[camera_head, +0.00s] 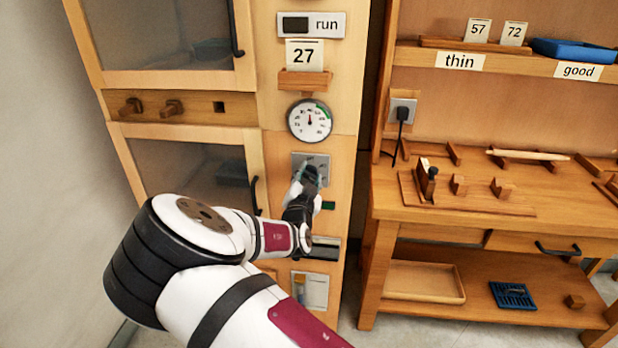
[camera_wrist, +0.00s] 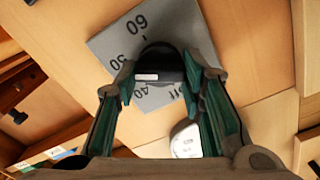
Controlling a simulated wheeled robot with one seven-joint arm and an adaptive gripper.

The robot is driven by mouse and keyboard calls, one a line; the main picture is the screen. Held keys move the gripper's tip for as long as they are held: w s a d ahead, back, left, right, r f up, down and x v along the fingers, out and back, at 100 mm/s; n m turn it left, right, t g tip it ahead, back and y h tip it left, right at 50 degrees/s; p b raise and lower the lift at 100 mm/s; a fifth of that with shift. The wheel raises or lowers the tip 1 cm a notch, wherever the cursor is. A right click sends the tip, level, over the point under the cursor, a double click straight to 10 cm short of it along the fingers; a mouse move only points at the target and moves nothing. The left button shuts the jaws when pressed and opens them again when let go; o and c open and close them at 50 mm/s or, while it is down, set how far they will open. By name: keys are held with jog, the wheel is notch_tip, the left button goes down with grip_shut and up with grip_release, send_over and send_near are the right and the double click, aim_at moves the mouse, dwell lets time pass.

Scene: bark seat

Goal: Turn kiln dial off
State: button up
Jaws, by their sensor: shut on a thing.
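The kiln dial (camera_wrist: 163,66) is a round black knob with a white mark, on a grey plate (camera_wrist: 110,45). In the wrist view the plate shows 60, 50, 40 and a partly covered "off". The white mark lies on the knob's lower left; which label it points to is unclear. My gripper (camera_wrist: 160,72) is shut on the dial, one finger on each side. In the head view my gripper (camera_head: 307,177) is at the plate (camera_head: 322,165) below the gauge and hides most of the knob.
Cabinet doors with dark handles (camera_head: 257,195) are at left. A wooden workbench (camera_head: 480,215) stands at right.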

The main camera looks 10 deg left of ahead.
jog(key=shift+n, duration=0.3)
jog(key=n, duration=0.5)
jog(key=shift+a, duration=0.1)
jog(key=n, duration=0.6)
jog(key=shift+a+n, duration=0.1)
jog(key=shift+n, duration=0.2)
jog(key=n, duration=0.6)
jog(key=shift+a+f, duration=0.1)
jog(key=n, duration=0.5)
jog(key=shift+f+n+b, duration=0.1)
jog(key=shift+n+b, duration=0.25)
jog(key=shift+n, duration=0.05)
jog(key=o, duration=1.2)
jog(key=shift+c, duration=0.2)
